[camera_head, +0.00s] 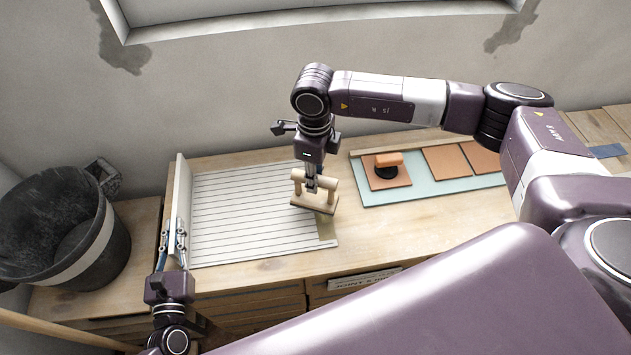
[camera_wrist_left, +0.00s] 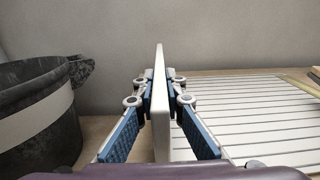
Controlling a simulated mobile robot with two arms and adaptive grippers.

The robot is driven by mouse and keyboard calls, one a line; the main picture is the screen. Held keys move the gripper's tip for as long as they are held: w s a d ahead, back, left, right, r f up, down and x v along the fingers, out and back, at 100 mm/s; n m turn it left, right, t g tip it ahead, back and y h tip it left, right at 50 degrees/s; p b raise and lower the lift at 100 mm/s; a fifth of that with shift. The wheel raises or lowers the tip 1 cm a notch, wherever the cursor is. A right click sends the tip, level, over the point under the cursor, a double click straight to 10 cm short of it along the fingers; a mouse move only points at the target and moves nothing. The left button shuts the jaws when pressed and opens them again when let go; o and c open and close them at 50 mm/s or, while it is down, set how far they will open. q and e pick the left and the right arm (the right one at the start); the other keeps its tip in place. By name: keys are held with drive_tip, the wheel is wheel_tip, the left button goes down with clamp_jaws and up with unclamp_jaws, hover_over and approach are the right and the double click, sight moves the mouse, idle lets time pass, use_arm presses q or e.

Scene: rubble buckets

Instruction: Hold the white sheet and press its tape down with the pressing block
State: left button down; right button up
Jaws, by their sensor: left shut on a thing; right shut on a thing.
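The white sheet (camera_head: 245,220), marked with dark parallel lines, lies flat on the wooden table. An upright white panel (camera_head: 182,200) stands along its left edge; I cannot tell whether they are one piece. My left gripper (camera_head: 177,240) is shut on this panel, which shows edge-on between the fingers in the left wrist view (camera_wrist_left: 160,100). A tan tape strip (camera_head: 327,230) runs along the sheet's right edge, partly hidden by the pressing block. My right gripper (camera_head: 312,182) is shut on the handle of the wooden pressing block (camera_head: 315,203), which sits over the tape, apparently touching it.
A dark bucket (camera_head: 105,255) with a pale band stands at the left. A labelled drawer (camera_head: 365,279) is below the table's front edge.

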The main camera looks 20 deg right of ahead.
drive_tip(key=shift+r, duration=1.6)
